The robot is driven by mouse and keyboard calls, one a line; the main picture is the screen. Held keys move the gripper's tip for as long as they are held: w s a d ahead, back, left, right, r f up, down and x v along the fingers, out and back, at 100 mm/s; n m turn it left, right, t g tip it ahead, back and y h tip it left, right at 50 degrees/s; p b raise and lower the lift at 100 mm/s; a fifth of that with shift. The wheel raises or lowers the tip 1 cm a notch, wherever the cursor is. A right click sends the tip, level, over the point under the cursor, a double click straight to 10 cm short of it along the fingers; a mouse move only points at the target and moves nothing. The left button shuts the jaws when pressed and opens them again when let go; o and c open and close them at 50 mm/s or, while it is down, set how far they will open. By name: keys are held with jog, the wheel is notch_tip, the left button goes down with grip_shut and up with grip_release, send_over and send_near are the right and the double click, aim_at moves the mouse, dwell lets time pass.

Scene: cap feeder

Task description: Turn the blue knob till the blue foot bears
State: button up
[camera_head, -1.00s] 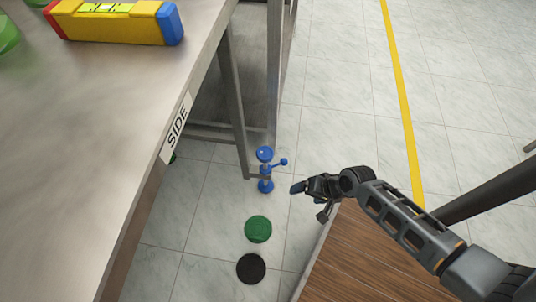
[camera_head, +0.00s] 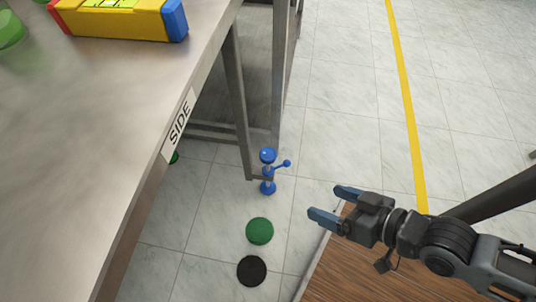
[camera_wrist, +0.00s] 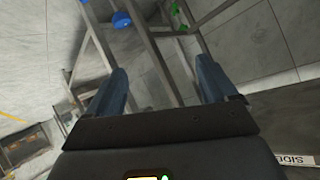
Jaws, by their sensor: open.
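The blue knob (camera_head: 268,154) is a round cap on top of a small blue fitting at the leg of the metal table, with a ball-ended arm (camera_head: 287,163) sticking out to the right. The blue foot (camera_head: 267,188) is a disc low on the same fitting; I cannot tell whether it touches the floor. My gripper (camera_head: 324,201) is open and empty, to the right of the fitting and apart from it, fingers pointing left. In the wrist view a blue round part (camera_wrist: 121,19) shows beyond the open fingers; I cannot tell which part it is.
A steel table (camera_head: 90,150) with a SIDE label (camera_head: 180,126) fills the left. A yellow level (camera_head: 110,20) lies on it. A green disc (camera_head: 260,231) and a black disc (camera_head: 252,271) are below the fitting.

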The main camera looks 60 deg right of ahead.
jog(key=d+f+m+g+b, duration=0.3)
jog(key=f+m, duration=0.6)
jog(key=f, duration=0.9)
jog(key=m+t+y+b, duration=0.35)
jog(key=m+t, duration=0.65)
jog(key=m, duration=1)
send_near(268, 153)
jog(key=w, duration=0.3)
jog(key=shift+y, duration=0.45)
jog(key=w, duration=0.4)
jog(key=w+a+b, duration=0.1)
jog(key=w, duration=0.2)
jog(key=shift+a+f, duration=0.1)
jog(key=shift+f, duration=0.1)
